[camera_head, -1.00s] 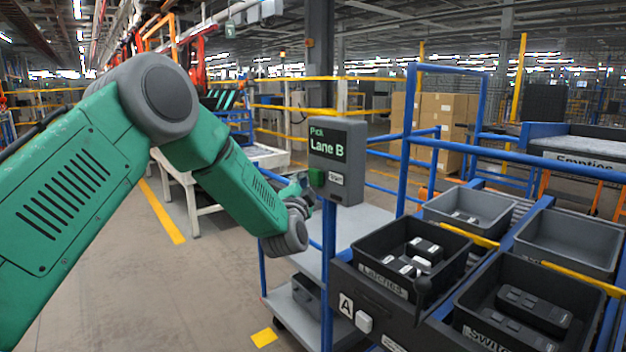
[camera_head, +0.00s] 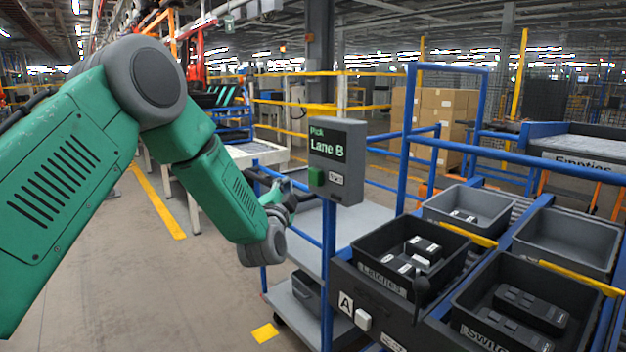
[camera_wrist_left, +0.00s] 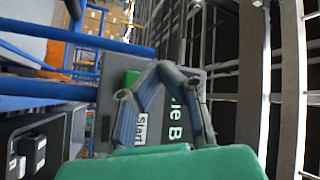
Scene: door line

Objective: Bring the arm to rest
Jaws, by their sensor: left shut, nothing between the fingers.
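My green left arm comes in from the left in the head view, bent at the grey elbow and reaching down toward the panel. My left gripper (camera_head: 290,190) is shut and empty, just left of the grey "Pick Lane B" panel (camera_head: 337,160) on its blue post. In the left wrist view the finger linkages (camera_wrist_left: 165,75) meet in front of the panel (camera_wrist_left: 105,125), which looks turned sideways. The panel has a green button (camera_head: 316,177) and a "Start" label. My right gripper is not in view.
A black bin of latches (camera_head: 375,240) and a black bin of switches (camera_head: 470,310) sit on the rack at right, with grey bins behind. A blue frame (camera_head: 408,140) rises behind the panel. Open floor (camera_head: 150,290) lies below my arm.

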